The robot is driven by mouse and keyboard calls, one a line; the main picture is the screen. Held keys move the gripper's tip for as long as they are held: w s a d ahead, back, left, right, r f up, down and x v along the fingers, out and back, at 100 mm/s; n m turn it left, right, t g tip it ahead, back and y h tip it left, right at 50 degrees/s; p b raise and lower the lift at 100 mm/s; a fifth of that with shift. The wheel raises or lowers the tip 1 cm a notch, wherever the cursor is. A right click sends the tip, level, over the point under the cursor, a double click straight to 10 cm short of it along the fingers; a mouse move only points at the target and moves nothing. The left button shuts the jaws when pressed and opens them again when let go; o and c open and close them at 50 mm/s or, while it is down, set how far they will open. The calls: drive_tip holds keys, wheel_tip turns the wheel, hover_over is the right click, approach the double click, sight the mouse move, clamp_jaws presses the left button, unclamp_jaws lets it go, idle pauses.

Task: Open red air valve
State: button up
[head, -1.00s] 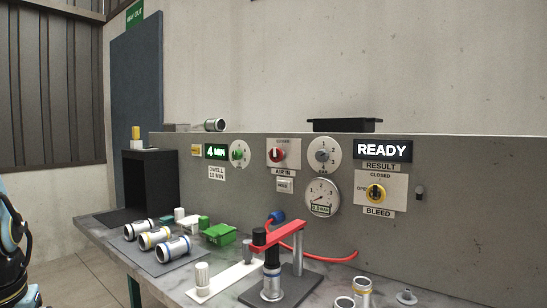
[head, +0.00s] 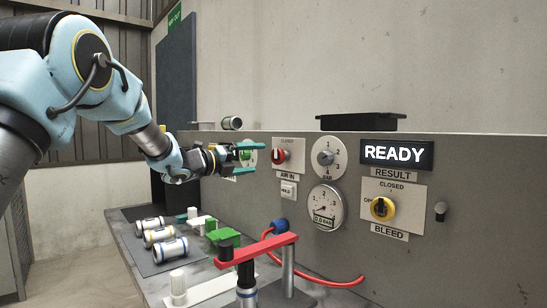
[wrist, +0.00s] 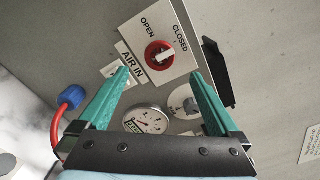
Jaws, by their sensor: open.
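The red air valve (head: 280,156) is a round red knob with a white bar, on a white plate marked AIR IN with a CLOSED label above. In the head view its white bar stands upright, toward CLOSED. The wrist view shows the red knob (wrist: 150,58) beyond and between the fingers, with OPEN and CLOSED labels on the plate. My gripper (head: 257,158) has two teal fingers, spread apart and empty. It points at the panel just left of the valve in the head view. Both fingers (wrist: 161,74) appear apart from the knob in the wrist view.
The grey panel (head: 330,255) also carries a BAR dial (head: 326,158), a pressure gauge (head: 325,207) and a yellow BLEED valve (head: 382,208). A red clamp arm (head: 257,247) stands below on the bench. Metal cylinders (head: 170,250) lie at left. A red hose (head: 345,283) runs along the panel.

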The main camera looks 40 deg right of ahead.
sight(275, 155)
drive_tip(key=d+p, duration=0.2)
drive_tip(key=d, duration=0.2)
drive_tip(key=d+p, duration=0.2)
drive_tip(key=d, duration=0.3)
drive_tip(key=shift+s+d+r, duration=0.1)
drive_tip(key=shift+s+r, duration=0.05)
drive_tip(key=shift+s, duration=0.05)
drive_tip(key=shift+d, duration=0.65)
drive_tip(key=shift+c, duration=0.3)
drive_tip(key=c, duration=1.3)
